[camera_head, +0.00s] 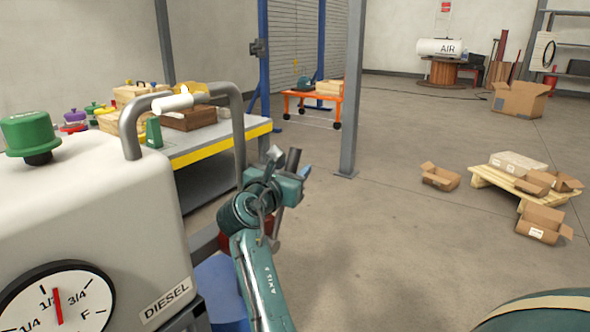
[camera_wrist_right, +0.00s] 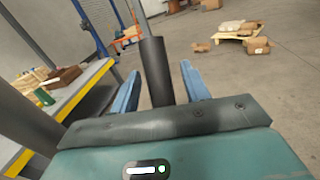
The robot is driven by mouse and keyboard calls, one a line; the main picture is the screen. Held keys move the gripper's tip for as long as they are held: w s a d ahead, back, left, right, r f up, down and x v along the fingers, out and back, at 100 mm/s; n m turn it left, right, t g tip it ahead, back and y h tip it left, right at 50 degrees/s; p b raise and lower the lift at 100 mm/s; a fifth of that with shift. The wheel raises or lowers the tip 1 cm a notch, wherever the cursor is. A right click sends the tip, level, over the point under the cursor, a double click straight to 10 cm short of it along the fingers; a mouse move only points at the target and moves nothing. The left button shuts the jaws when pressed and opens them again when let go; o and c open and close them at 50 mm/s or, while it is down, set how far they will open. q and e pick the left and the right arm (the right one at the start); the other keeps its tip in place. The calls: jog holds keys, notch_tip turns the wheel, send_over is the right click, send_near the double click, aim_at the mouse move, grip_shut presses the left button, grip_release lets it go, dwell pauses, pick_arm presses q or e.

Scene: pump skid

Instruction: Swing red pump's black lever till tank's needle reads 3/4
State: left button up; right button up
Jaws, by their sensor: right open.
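The white diesel tank (camera_head: 120,215) stands at the left in the head view. Its round gauge (camera_head: 58,300) is cut by the frame edge, and its red needle (camera_head: 57,305) points at about 1/2. The red pump (camera_head: 262,231) is mostly hidden behind my right arm. My right gripper (camera_head: 299,172) is open at the black lever (camera_head: 293,158). In the right wrist view, the lever's black grip (camera_wrist_right: 156,70) stands between the two blue fingers of the gripper (camera_wrist_right: 160,90), with a gap visible on each side. My left gripper is not in view.
A workbench (camera_head: 215,146) with a yellow edge stands behind the tank, holding crates and coloured containers. A grey post (camera_head: 352,95) rises beyond the gripper. A pallet (camera_head: 490,180) with boxes lies to the right. The floor between is open.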

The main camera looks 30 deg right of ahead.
jog(key=shift+c, duration=0.4)
grip_shut()
dwell(0.4)
